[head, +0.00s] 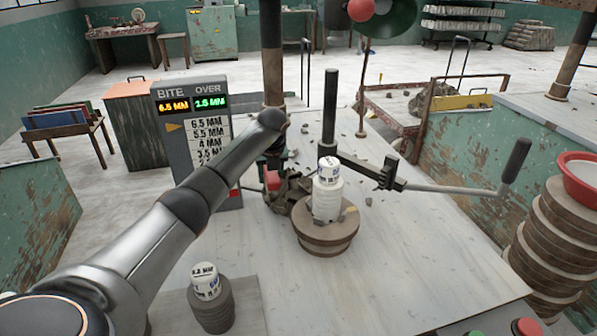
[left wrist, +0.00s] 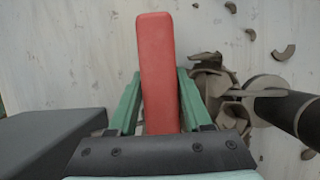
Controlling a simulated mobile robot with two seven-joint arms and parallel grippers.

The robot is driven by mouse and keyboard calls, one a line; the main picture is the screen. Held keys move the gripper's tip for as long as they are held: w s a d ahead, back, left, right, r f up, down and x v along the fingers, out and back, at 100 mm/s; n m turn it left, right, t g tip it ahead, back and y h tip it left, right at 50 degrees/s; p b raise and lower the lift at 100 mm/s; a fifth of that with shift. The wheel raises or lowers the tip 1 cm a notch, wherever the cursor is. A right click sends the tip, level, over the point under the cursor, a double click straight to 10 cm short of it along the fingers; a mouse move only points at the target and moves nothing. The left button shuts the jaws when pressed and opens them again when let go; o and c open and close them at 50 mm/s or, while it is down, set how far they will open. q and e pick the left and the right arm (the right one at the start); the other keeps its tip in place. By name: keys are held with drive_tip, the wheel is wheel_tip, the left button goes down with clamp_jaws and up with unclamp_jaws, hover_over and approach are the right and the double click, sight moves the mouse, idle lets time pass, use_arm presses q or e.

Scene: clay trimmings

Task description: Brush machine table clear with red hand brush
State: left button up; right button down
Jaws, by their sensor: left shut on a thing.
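The red hand brush (left wrist: 160,60) is held between the green fingers of my left gripper (left wrist: 160,85). In the head view the brush's red part (head: 271,181) shows low over the machine table, partly hidden by my arm. The pale machine table (head: 410,265) carries a heap of grey-brown clay trimmings (head: 289,196) right beside the brush. Loose trimmings lie scattered behind the wheel. The left wrist view shows the heap (left wrist: 214,85) right of the brush and curled scraps (left wrist: 283,52) further right. The bristles are hidden. My right gripper is not in view.
A round wheel (head: 327,238) with a white stacked piece (head: 327,195) stands mid-table. A black post (head: 329,110) with a long handled lever (head: 450,188) rises behind it. A readout panel (head: 195,130) stands left. The table's front right is clear.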

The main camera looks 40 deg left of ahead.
sight(275, 183)
use_arm(q)
drive_tip(key=shift+s+d+r+p, duration=0.25)
drive_tip(key=shift+s+d+p, duration=0.4)
drive_tip(key=shift+p, duration=0.55)
drive_tip(key=s+d+p, duration=0.1)
drive_tip(key=d+p, duration=0.1)
drive_tip(key=shift+s+d+p, duration=0.2)
drive_tip(key=shift+s+p, duration=0.1)
drive_tip(key=shift+s, duration=0.05)
drive_tip(key=shift+s+d+f, duration=0.1)
drive_tip(key=shift+s+d, duration=0.15)
drive_tip(key=shift+s+d+f+p, duration=0.15)
drive_tip(key=shift+d+p, duration=0.1)
drive_tip(key=shift+p, duration=0.05)
